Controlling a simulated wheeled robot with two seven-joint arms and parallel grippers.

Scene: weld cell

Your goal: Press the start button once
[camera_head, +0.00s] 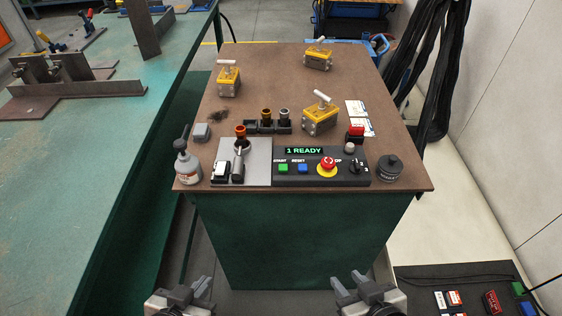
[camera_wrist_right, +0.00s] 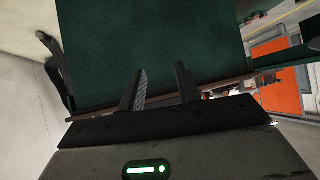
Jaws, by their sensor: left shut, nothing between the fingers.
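The green start button (camera_head: 283,168) sits at the left of the dark control panel (camera_head: 312,178), under the label START. The panel's display (camera_head: 304,151) reads "1 READY" in green. My left gripper (camera_head: 193,284) is shut and empty, low at the bottom of the head view, in front of and below the table's front edge. My right gripper (camera_head: 352,280) is open and empty, also low in front of the table. Its two separated fingers show in the right wrist view (camera_wrist_right: 160,88) against the green table front. Neither gripper touches the panel.
A blue reset button (camera_head: 302,168) and a red stop knob (camera_head: 328,164) are right of start. A dark round tin (camera_head: 389,169) stands right. Yellow magnet blocks (camera_head: 319,117) lie behind.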

